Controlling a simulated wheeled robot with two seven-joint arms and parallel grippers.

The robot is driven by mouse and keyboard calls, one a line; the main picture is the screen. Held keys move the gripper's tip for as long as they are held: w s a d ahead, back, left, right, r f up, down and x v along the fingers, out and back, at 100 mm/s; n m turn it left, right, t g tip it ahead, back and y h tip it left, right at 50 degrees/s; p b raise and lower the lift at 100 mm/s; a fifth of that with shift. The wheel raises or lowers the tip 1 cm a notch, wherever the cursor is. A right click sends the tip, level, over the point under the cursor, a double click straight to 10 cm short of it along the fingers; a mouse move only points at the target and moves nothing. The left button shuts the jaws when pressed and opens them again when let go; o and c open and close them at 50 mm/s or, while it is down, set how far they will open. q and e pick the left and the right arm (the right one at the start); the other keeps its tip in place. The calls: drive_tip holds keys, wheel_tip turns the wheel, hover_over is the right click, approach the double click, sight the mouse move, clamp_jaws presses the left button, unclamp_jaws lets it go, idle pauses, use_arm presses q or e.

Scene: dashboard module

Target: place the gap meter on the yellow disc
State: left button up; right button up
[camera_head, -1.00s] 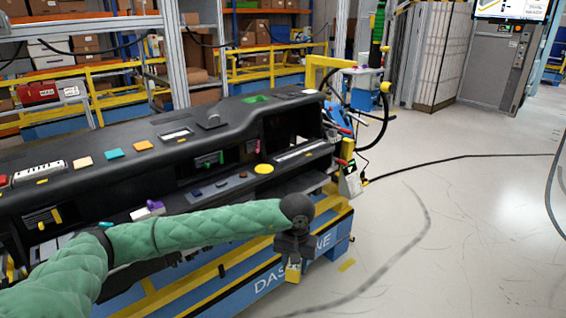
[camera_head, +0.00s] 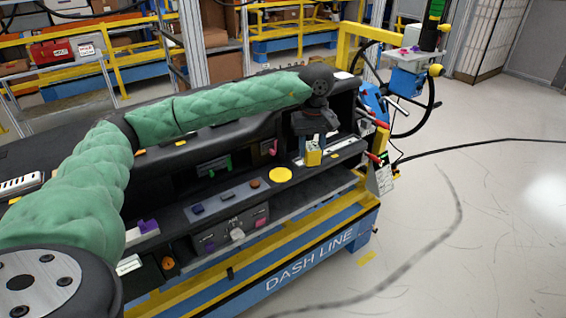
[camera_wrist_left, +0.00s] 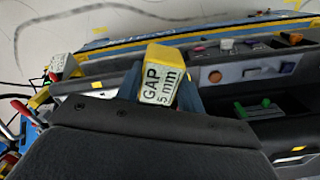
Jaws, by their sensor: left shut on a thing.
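The gap meter (camera_wrist_left: 160,75) is a yellow block with a white label reading "GAP 5 mm". My left gripper (camera_head: 314,147) is shut on it. The meter also shows in the head view (camera_head: 313,157), below the dark wrist. The yellow disc (camera_head: 281,174) lies flat on the dashboard's lower ledge, in the head view. The meter appears up and to the right of the disc there, apart from it. In the left wrist view I cannot make out the disc. My right gripper is not in view.
The dark dashboard (camera_head: 350,150) stands on a blue and yellow frame (camera_head: 310,253) marked "DASH LINE". Colored buttons (camera_head: 225,196) sit left of the disc. A steering wheel (camera_head: 420,105) and levers (camera_head: 375,158) stand at the right end. The floor at right is mostly clear.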

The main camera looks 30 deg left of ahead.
use_arm(q)
drive_tip(key=shift+w+a+f, duration=0.25)
drive_tip(key=shift+w+a, duration=0.05)
drive_tip(key=shift+a, duration=0.15)
drive_tip(key=shift+w+a+f, duration=0.25)
drive_tip(key=shift+w+a, duration=0.05)
drive_tip(key=shift+a, duration=0.15)
drive_tip(key=a+f, duration=0.1)
drive_tip(key=a, duration=0.2)
drive_tip(key=a+f, duration=0.2)
drive_tip(key=a, duration=0.1)
drive_tip(key=w+a+f, duration=0.1)
drive_tip(key=a+f, duration=0.1)
drive_tip(key=a, duration=0.1)
drive_tip(key=shift+a+f, duration=0.2)
drive_tip(key=shift+f, duration=0.05)
drive_tip(key=shift+s+a, duration=0.15)
drive_tip(key=shift+a, duration=0.05)
drive_tip(key=shift+f, duration=0.45)
wheel_tip(320, 180, down, 3)
drive_tip(key=shift+a+f, duration=0.1)
drive_tip(key=shift+f, duration=0.1)
drive_tip(key=shift+f+b, duration=0.1)
drive_tip(key=shift+b, duration=0.2)
drive_tip(key=o, duration=1.1)
drive_tip(key=shift+o, duration=0.3)
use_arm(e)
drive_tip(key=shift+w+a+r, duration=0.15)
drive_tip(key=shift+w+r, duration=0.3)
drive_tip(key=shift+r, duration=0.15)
